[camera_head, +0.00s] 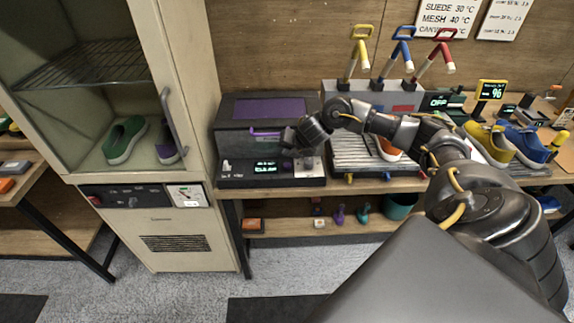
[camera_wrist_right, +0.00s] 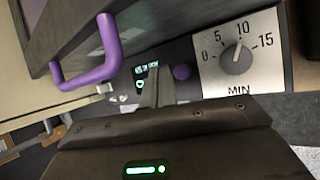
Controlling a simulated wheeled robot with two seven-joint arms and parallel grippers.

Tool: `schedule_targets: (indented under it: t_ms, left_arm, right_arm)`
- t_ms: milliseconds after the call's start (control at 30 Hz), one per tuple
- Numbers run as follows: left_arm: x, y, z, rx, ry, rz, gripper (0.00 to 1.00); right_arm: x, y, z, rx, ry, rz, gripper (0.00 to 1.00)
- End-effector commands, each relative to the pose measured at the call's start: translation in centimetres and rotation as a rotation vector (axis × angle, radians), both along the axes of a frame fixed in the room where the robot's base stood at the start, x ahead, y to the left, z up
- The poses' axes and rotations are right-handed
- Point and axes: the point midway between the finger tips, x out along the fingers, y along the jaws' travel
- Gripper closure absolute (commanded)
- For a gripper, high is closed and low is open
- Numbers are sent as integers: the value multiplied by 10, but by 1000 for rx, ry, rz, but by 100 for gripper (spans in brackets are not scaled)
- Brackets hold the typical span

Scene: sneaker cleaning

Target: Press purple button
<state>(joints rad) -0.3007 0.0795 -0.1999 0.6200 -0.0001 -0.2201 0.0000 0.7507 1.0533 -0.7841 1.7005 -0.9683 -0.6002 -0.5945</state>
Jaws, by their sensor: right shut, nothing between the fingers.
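The purple button (camera_wrist_right: 182,72) is a small round knob on the dark front panel of a grey box machine (camera_head: 235,142). In the right wrist view it sits between a small lit display (camera_wrist_right: 146,72) and a white dial plate marked 0 to 15 MIN (camera_wrist_right: 262,45). My right gripper (camera_head: 297,153) is in front of this panel, shut and empty. In the right wrist view its closed fingertips (camera_wrist_right: 155,75) appear just left of the button and overlap the display's edge. I cannot tell whether they touch the panel. My left gripper is not in view.
A purple handle (camera_wrist_right: 98,62) sticks out from the machine close to my right gripper. A beige cabinet (camera_head: 180,120) with a green shoe (camera_head: 124,141) stands at left. A striped metal tray (camera_head: 350,150) lies right of the panel, under my right arm.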

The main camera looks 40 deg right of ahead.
Motion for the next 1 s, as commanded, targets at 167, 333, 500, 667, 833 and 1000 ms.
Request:
schedule_targets:
  t_ms: [167, 333, 500, 667, 833, 1000]
  left_arm:
    - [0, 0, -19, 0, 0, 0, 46]
    - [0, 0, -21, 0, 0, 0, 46]
    - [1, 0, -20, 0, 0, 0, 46]
    - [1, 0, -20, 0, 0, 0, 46]
    - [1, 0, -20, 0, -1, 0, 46]
    - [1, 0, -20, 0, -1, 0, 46]
  right_arm:
    - [0, 0, -23, 0, 0, 0, 100]
    - [0, 0, -26, 0, 0, 0, 100]
    - [0, 0, -25, 0, 0, 0, 100]
    - [-1, 0, -25, 1, 1, 0, 100]
    - [-1, 0, -25, 1, 1, 0, 100]
    - [-1, 0, -25, 1, 1, 0, 100]
